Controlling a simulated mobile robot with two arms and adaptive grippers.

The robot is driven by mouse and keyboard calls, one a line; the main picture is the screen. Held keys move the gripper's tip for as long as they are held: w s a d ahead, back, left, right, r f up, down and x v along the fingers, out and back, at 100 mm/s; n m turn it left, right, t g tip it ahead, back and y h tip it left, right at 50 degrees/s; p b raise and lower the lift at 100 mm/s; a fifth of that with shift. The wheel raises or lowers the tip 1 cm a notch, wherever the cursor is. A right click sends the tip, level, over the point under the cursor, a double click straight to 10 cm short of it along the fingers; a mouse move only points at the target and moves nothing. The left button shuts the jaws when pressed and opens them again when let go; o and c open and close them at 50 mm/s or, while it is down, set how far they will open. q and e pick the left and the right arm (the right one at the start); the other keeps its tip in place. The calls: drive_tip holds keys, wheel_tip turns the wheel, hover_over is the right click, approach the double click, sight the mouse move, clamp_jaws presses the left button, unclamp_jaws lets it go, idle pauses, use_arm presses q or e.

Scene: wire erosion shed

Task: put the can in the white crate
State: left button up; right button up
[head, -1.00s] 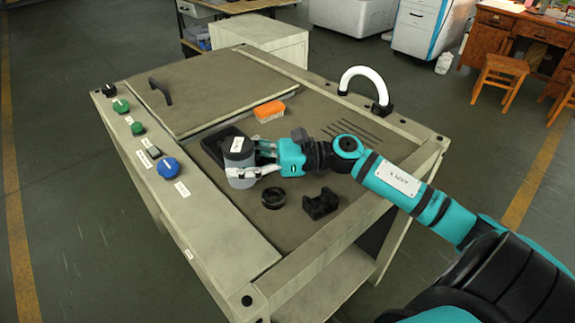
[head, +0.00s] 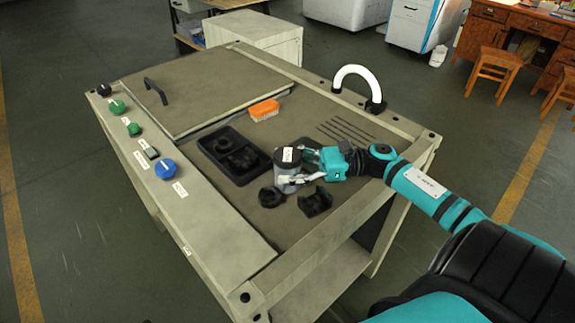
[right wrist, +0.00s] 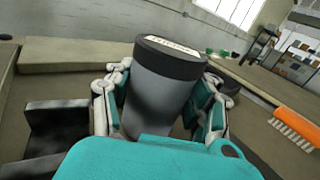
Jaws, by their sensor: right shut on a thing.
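The can (head: 287,180) is a grey cylinder with a dark lid and a white label on top. It is upright above the workbench top; I cannot tell whether its base touches the surface. My right gripper (head: 296,169) is shut on it from the right. The right wrist view shows the can (right wrist: 162,92) between both fingers of the right gripper (right wrist: 160,105), its lid above them. My left gripper is not in view. I see nothing that is clearly the white crate.
A black tray (head: 217,165) with dark parts lies left of the can. A black ring (head: 270,197) and a black bracket (head: 316,202) lie close in front. An orange brush (head: 264,110) lies behind. A white curved handle (head: 351,71) rises at the bench's back right.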

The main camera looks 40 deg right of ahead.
drive_tip(key=shift+f, duration=0.1)
drive_tip(key=o, duration=0.7)
drive_tip(key=shift+f, duration=0.1)
drive_tip(key=o, duration=0.5)
drive_tip(key=shift+c, duration=0.2)
